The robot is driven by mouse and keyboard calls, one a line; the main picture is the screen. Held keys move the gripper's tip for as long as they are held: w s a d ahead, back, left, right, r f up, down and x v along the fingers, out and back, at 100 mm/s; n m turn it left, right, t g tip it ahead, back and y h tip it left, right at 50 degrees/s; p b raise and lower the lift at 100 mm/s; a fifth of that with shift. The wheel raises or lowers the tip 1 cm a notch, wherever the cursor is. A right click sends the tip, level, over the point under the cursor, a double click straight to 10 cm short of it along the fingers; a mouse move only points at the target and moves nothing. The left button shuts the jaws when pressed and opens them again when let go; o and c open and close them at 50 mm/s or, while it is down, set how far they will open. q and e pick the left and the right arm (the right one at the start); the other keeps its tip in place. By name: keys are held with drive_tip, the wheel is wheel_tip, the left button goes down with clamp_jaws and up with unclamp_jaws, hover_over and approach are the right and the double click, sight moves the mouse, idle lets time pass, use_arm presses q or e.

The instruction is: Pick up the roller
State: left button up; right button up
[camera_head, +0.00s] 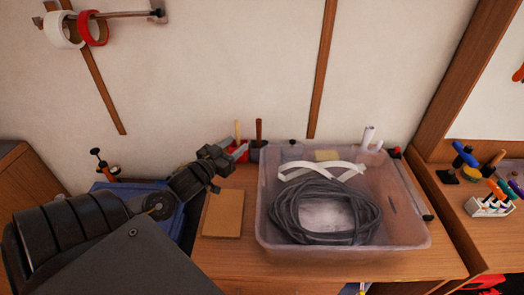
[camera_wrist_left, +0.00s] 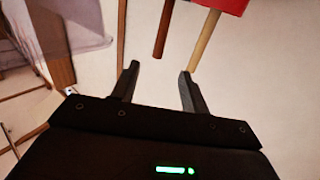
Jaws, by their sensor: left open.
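No roller can be picked out with certainty. Two upright handles, a tan one (camera_head: 238,129) and a dark brown one (camera_head: 259,130), stand at the back of the bench near a red holder (camera_head: 235,150). In the left wrist view the tan handle (camera_wrist_left: 204,40) and brown handle (camera_wrist_left: 164,28) lie beyond the fingertips, near a red part (camera_wrist_left: 222,5). My left gripper (camera_head: 233,149) is open and empty, just in front of them; it also shows in the left wrist view (camera_wrist_left: 158,72). White cylinders (camera_head: 368,136) stand behind the bin. My right gripper is out of view.
A clear plastic bin (camera_head: 420,237) holds a coiled grey line (camera_head: 325,236) and a white strap (camera_head: 318,168). A tan board (camera_head: 222,214) and blue tray (camera_head: 180,225) lie left of it. White and red tape rolls (camera_head: 93,28) hang on the wall.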

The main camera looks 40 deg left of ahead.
sight(257, 126)
use_arm(q)
drive_tip(key=w+p, duration=0.1)
drive_tip(key=w, duration=0.2)
drive_tip(key=w+p, duration=0.1)
drive_tip(key=w, duration=0.3)
drive_tip(key=w+p, duration=0.1)
drive_tip(key=w, duration=0.2)
drive_tip(key=shift+w+a+r, duration=0.2)
drive_tip(key=shift+a+r, duration=0.1)
drive_tip(key=shift+r, duration=0.05)
drive_tip(key=shift+w+f, duration=0.1)
drive_tip(key=shift+w, duration=0.1)
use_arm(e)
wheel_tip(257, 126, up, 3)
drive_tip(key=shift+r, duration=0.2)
use_arm(q)
drive_tip(key=shift+s, duration=0.1)
drive_tip(key=shift+c, duration=0.4)
clamp_jaws()
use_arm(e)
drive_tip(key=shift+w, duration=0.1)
